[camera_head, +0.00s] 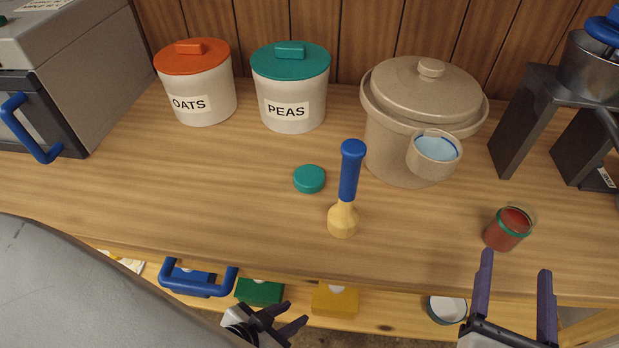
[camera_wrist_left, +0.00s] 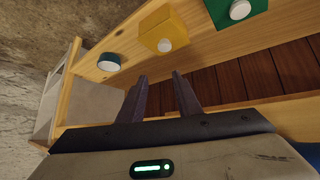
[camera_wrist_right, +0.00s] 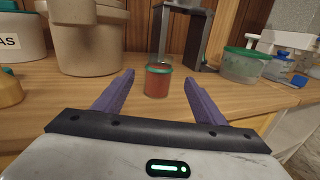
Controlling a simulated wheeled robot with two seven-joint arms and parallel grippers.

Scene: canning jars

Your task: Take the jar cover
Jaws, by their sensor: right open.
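A small round teal jar cover (camera_head: 310,178) lies flat on the wooden counter, left of a blue-handled tool with a yellow base. A jar with red contents and a green band (camera_head: 508,229) stands open at the counter's right; it also shows in the right wrist view (camera_wrist_right: 158,79). My right gripper (camera_head: 517,262) is open and empty, just in front of this jar; in the right wrist view its fingers (camera_wrist_right: 166,88) frame the jar without touching it. My left gripper (camera_head: 296,314) is open and empty, below the counter's front edge; its fingers (camera_wrist_left: 160,77) show apart in the left wrist view.
The blue-handled tool (camera_head: 346,190) stands between the cover and a large beige crock (camera_head: 388,140). OATS (camera_head: 205,92) and PEAS (camera_head: 290,92) canisters stand at the back. A dark stand (camera_head: 520,120) is at right. The counter's left front is clear.

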